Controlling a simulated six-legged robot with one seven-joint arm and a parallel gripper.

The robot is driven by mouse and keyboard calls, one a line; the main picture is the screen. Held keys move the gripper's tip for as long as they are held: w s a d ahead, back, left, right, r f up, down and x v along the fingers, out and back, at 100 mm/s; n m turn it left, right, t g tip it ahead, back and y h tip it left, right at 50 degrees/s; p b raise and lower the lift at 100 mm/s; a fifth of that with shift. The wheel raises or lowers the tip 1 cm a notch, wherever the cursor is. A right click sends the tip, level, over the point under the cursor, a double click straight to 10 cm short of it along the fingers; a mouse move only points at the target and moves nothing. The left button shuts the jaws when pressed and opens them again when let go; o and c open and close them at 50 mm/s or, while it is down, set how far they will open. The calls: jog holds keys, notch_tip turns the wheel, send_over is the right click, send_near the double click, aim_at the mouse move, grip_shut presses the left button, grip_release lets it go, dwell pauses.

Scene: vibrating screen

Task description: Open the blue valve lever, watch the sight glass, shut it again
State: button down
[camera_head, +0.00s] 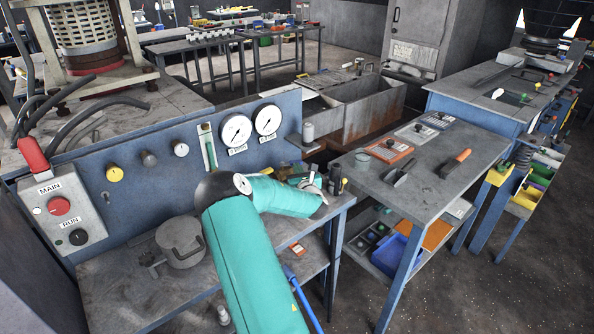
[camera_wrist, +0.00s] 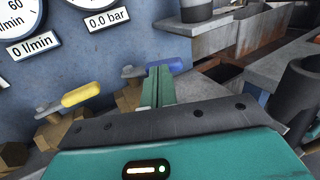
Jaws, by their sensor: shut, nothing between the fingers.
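The blue valve lever (camera_wrist: 178,65) shows in the wrist view just behind my gripper's fingertips, lying roughly sideways on its brass valve body. My gripper (camera_wrist: 158,72) is shut with nothing between the green fingers, and the fingers cover the lever's middle. I cannot tell whether they touch it. In the head view my arm reaches to the panel's right end, and the lever is hidden there. The sight glass (camera_head: 209,146) is an upright, pale green tube on the blue panel, left of the two gauges. Its level is too small to read.
A yellow valve lever (camera_wrist: 81,95) sits left of the blue one. The gauges (camera_head: 236,131) above are labelled 0 l/min and 0.0 bar. A lidded pot (camera_head: 181,243) stands on the bench at left. A dark cylinder (camera_wrist: 302,85) stands close on the right in the wrist view.

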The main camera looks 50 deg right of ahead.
jog(key=shift+d+n+t+y, duration=0.2)
jog(key=shift+n+t+y, duration=0.1)
jog(key=shift+y, duration=0.1)
jog(key=d+n+t+y, duration=0.1)
jog(key=y, duration=0.1)
jog(key=w+d+n+t+y, duration=0.1)
jog(key=n+y, duration=0.1)
jog(key=shift+d, duration=0.15)
dwell(0.6)
jog(key=shift+s, duration=0.1)
